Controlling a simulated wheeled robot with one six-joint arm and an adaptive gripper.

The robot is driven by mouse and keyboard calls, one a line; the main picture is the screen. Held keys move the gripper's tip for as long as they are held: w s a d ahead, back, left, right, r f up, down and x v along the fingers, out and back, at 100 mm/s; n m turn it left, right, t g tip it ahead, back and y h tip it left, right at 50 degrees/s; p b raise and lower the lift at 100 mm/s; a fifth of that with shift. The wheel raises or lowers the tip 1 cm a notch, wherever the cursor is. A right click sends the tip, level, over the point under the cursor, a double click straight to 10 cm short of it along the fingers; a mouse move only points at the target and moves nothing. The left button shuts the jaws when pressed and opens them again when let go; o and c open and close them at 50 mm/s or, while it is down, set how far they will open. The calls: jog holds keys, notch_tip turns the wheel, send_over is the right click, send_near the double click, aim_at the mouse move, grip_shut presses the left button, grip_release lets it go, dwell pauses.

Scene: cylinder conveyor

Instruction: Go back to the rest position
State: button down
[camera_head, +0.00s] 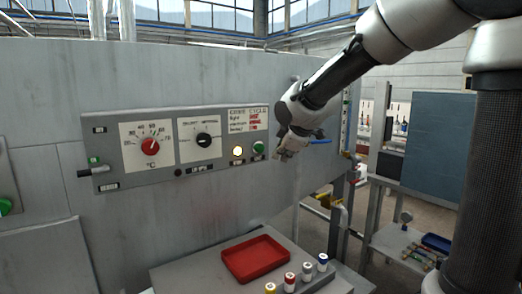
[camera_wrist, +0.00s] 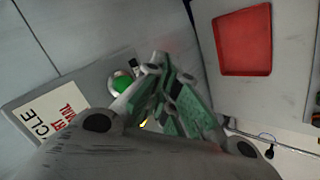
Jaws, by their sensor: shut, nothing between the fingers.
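My gripper (camera_head: 283,155) is in front of the right end of the grey control panel (camera_head: 218,165), close to the green button (camera_head: 258,147). In the wrist view my gripper (camera_wrist: 155,112) is shut with nothing between its fingers, and the green button (camera_wrist: 122,82) shows just beside the fingers. I cannot tell whether the fingers touch it. The panel also carries a red knob (camera_head: 151,147) and a black knob (camera_head: 204,140).
Below the panel, a red tray (camera_head: 256,259) lies on a grey table (camera_head: 190,276). Several cylinders with coloured bands, one of them blue (camera_head: 322,262), stand in a row right of the tray. A dark blue board (camera_head: 439,137) and a shelf with tools (camera_head: 412,246) are at the right.

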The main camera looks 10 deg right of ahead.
jog(key=s+d+f+m+g, duration=0.1)
jog(key=s+d+m, duration=0.3)
jog(key=s, duration=0.6)
jog(key=s+d+f+m+g+h, duration=0.1)
jog(key=s+d+m, duration=0.3)
jog(key=s, duration=0.7)
jog(key=s+d+f+m+g, duration=0.2)
jog(key=s+d+m, duration=0.3)
jog(key=s, duration=0.6)
jog(key=shift+s+f+m+g+h, duration=0.2)
jog(key=shift+f+m+g+h, duration=0.15)
jog(key=shift+m, duration=0.35)
